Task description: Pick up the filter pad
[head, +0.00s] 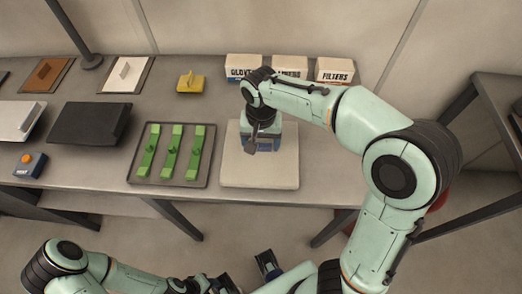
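A pale square pad or board (232,172) lies on the table, right of the tray. A dark-blue and grey block-like thing (287,170) is on it, partly hidden by my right gripper. I cannot tell which of these, if either, is the filter pad. A white box lettered FILTERS (334,71) stands at the back. My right gripper (256,148) points down over the pale board, in front of the blue-grey thing; its fingertips are too small and dark to read. My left gripper (268,264) seems to be the dark piece at the bottom, below the table edge.
A dark tray with several green handled pieces (140,180) lies left of the board. Other white boxes (243,66), a yellow piece (190,82), a black slab (92,122) and a blue box with an orange button (31,165) share the table. A dark post (73,28) rises at back left.

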